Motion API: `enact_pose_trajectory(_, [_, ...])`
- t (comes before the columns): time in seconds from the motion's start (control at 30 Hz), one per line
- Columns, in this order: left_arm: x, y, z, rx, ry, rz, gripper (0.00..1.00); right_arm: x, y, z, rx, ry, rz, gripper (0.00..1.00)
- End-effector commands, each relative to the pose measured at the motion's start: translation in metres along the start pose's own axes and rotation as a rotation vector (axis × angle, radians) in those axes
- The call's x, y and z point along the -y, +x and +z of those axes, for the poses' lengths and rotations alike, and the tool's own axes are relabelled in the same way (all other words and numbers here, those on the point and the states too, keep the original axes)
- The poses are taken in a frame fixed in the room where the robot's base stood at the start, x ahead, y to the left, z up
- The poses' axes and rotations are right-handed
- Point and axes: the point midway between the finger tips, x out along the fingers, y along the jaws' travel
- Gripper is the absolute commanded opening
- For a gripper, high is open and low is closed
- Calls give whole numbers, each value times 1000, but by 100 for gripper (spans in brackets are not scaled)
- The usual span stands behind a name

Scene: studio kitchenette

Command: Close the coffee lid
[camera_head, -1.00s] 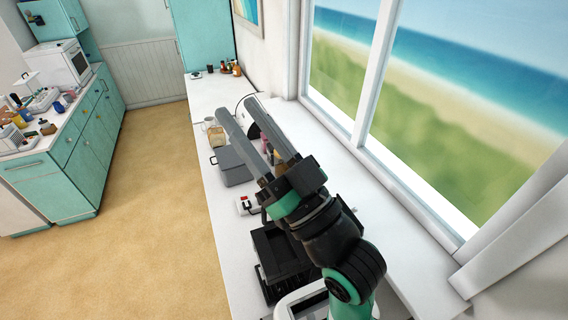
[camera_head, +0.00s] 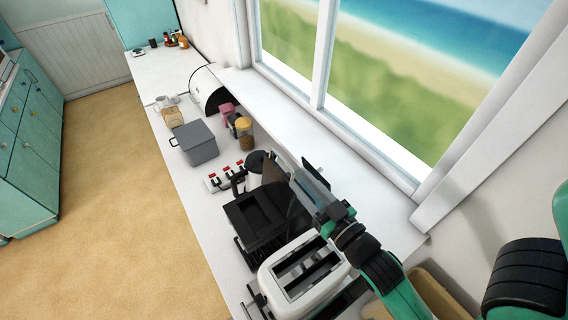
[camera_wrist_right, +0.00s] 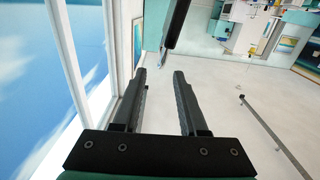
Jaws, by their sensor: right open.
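The black coffee machine (camera_head: 252,218) stands on the white counter behind the toaster. A dark upright panel beside it may be its raised lid, but it overlaps my right gripper and I cannot tell clearly. My right gripper (camera_head: 309,180) is at the right of the machine, toward the window side. In the right wrist view its two fingers (camera_wrist_right: 160,85) are apart with nothing between them. A dark bar (camera_wrist_right: 177,22) hangs into the top of that view, beyond the fingertips; I cannot tell what it is. My left gripper is not in view.
A white toaster (camera_head: 283,291) stands in front of the machine. The window sill (camera_head: 300,128) runs along the right.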

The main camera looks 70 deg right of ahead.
Motion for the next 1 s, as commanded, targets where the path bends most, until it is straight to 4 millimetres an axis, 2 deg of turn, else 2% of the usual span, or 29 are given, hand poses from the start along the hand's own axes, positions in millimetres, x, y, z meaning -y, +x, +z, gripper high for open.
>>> enact_pose_trajectory(0.13, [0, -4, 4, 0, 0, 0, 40, 0, 34, -1, -6, 0, 0, 42])
enact_pose_trajectory(0.2, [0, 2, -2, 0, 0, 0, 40, 0, 50, -4, -2, -2, -1, 42])
enact_pose_trajectory(0.4, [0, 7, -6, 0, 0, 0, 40, 1, 82, -2, -1, -1, -3, 42])
enact_pose_trajectory(0.53, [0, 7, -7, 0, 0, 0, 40, 1, 90, 0, 0, -1, -3, 42])
enact_pose_trajectory(0.77, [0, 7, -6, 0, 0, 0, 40, 1, 90, 0, 0, -1, -3, 42])
enact_pose_trajectory(1.0, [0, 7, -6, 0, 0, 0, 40, 1, 90, 0, 0, -1, -3, 0])
